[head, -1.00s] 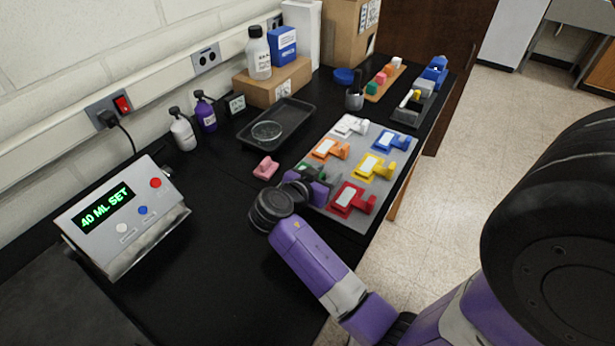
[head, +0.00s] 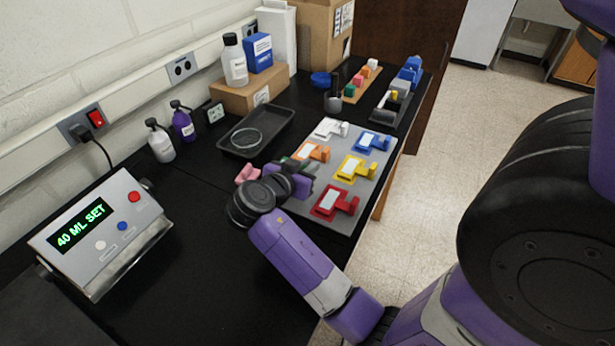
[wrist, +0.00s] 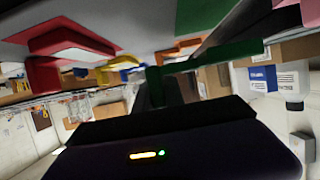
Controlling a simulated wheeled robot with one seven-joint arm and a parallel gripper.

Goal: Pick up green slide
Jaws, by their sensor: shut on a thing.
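My gripper (head: 296,172) is over the left edge of the grey board (head: 345,218) in the head view, with my wrist in front of it. It is shut on the green slide (wrist: 225,54), a dark green piece with a long bar that shows between the jaws in the wrist view. A flat green patch (wrist: 203,14) shows on the grey board beyond it, apart from the held bar. In the head view my gripper hides most of the green slide.
Red (head: 330,203), yellow (head: 354,169), orange (head: 311,151), blue (head: 372,142) and white (head: 328,129) slides sit on the board. A pink piece (head: 247,174) lies left of my gripper. A black tray (head: 282,122) with a dish and a control box (head: 100,232) stand nearby.

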